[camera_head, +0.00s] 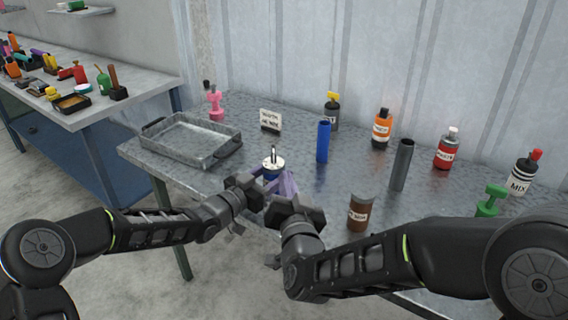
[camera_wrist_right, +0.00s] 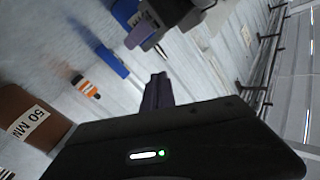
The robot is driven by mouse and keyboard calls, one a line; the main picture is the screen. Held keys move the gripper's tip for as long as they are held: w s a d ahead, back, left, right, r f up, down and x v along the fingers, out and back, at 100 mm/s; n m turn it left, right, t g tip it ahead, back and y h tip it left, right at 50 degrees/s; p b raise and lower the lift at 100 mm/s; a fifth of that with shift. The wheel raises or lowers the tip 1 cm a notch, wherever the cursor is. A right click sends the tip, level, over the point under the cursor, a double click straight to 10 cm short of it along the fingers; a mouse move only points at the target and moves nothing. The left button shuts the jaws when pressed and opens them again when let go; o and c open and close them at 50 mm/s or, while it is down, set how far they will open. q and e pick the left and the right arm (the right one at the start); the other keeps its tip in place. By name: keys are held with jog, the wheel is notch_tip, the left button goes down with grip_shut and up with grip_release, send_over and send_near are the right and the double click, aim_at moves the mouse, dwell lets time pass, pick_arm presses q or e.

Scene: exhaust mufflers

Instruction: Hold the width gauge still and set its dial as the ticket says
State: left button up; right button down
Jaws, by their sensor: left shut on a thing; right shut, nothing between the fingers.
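The width gauge (camera_head: 273,163) stands on the grey metal table, with a white round dial face on top, a dark upright pointer and a blue body. My left gripper (camera_head: 262,186) is shut on the gauge's body from the left front; the fingers hide part of it. My right gripper (camera_head: 288,184) is shut and empty, close to the gauge's right front side; I cannot tell whether it touches. In the right wrist view its closed fingers (camera_wrist_right: 157,92) point toward my left gripper (camera_wrist_right: 168,18). The white ticket (camera_head: 270,118) stands behind the gauge; its writing is too small to read surely.
A grey tray (camera_head: 190,138) lies left of the gauge. A blue tube (camera_head: 323,142), a grey tube (camera_head: 401,165) and a brown jar (camera_head: 359,213) stand to the right. Several bottles line the back, including an orange one (camera_head: 382,128). A pink object (camera_head: 215,103) stands back left.

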aim_at(273, 155)
jog(key=d+m+y, duration=0.3)
jog(key=d+m, duration=0.3)
jog(key=m, duration=0.4)
jog(key=shift+s+d+f+m+g, duration=0.3)
jog(key=shift+s+d+m+g, duration=0.05)
jog(key=shift+m+g, duration=0.05)
jog(key=shift+w, duration=0.15)
jog(key=w+a, duration=0.7)
jog(key=w, duration=0.2)
